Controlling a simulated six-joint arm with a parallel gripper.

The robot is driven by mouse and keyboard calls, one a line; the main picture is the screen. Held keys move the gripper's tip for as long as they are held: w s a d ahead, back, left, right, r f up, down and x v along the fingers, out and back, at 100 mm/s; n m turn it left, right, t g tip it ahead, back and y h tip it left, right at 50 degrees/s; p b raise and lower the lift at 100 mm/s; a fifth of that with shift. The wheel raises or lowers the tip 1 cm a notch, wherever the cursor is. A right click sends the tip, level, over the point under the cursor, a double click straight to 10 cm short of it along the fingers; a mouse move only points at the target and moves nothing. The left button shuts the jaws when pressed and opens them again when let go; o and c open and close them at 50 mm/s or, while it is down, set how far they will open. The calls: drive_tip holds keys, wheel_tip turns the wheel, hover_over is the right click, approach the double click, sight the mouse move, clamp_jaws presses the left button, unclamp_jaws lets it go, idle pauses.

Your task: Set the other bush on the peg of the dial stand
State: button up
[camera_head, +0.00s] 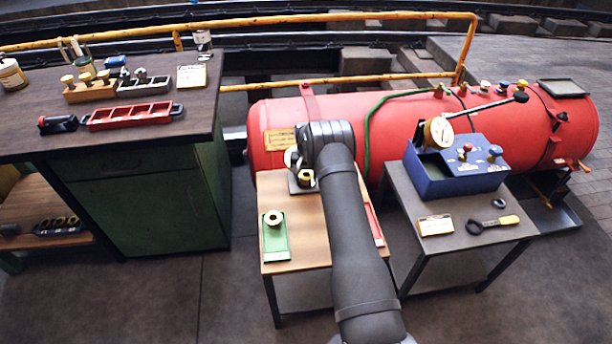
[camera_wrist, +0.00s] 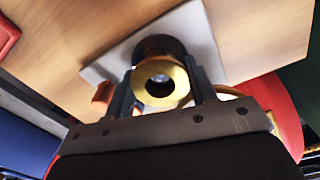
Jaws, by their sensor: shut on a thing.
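My gripper (camera_wrist: 162,92) is shut on a brass bush (camera_wrist: 160,72), a ring with an open hole, between its two dark fingers. In the head view the held bush (camera_head: 306,180) shows just below my wrist, over the dial stand (camera_head: 294,187). The stand has a pale grey base plate (camera_wrist: 204,42) on the wooden tabletop. A dark round part (camera_wrist: 158,45) lies behind the bush. A small light spot shows within the bush's hole; I cannot tell whether the bush is around the peg.
The wooden table (camera_head: 305,250) has a red tray (camera_head: 373,225) at its right, partly behind my arm. The red boiler (camera_head: 400,122) lies behind. A grey table (camera_head: 470,240) with a blue box (camera_head: 430,183) stands right, and a green cabinet (camera_head: 150,205) left.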

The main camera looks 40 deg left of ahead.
drive_tip(key=o, duration=1.3)
drive_tip(key=shift+c, duration=0.3)
drive_tip(key=shift+r, duration=3.5)
drive_tip(key=shift+f, duration=3.5)
